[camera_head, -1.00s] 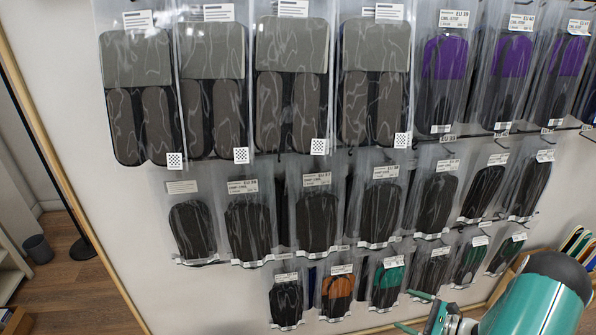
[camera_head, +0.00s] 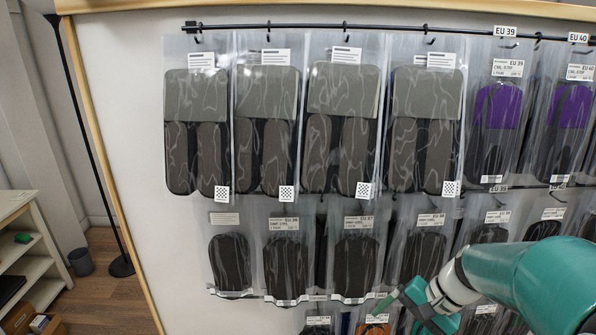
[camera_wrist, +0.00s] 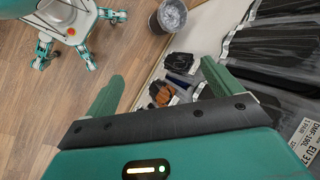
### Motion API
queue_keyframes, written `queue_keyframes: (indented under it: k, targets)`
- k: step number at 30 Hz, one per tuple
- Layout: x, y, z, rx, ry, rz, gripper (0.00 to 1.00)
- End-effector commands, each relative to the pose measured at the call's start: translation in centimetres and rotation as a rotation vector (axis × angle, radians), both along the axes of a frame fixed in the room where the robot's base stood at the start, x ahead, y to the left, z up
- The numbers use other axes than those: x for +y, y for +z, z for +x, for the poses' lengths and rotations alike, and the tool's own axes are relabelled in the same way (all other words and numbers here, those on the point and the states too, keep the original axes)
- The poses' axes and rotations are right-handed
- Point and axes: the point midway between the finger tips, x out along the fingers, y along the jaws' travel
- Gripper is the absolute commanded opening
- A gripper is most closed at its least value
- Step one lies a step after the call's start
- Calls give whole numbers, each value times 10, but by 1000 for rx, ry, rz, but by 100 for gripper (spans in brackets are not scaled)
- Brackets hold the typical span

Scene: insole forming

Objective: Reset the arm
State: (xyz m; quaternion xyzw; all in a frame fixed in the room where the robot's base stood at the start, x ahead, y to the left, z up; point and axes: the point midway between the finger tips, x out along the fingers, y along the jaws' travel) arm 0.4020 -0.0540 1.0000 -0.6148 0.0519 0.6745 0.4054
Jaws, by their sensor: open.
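My gripper (camera_wrist: 160,92) shows in the wrist view with its two green fingers spread apart and nothing between them. Beyond the gap lie the wooden floor and the lower bags of the display. In the head view my gripper (camera_head: 410,302) is at the lower right, in front of the lower rows of hanging insole bags. My teal arm enters from the right edge. The fingertips are small there and partly hidden by the arm. I cannot tell whether they touch any bag.
A wood-framed board carries rows of bagged insoles, grey ones (camera_head: 270,130) above and black ones (camera_head: 355,265) below. A bin (camera_head: 81,262), a dark pole (camera_head: 85,130) and a white shelf (camera_head: 25,250) stand at the left. Open floor (camera_wrist: 50,115) shows in the wrist view.

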Motion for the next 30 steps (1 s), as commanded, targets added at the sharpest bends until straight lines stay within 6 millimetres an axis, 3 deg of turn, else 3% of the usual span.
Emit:
queue_keyframes:
  k: [1,9,18,24,30]
  targets:
    - [9,13,-8,-34,46,-50,90]
    - [37,58,-53,-210,265,-312,90]
    - [52,97,-99,-448,463,-573,90]
    - [54,109,-114,-542,522,-662,90]
    - [54,110,-115,-549,530,-673,90]
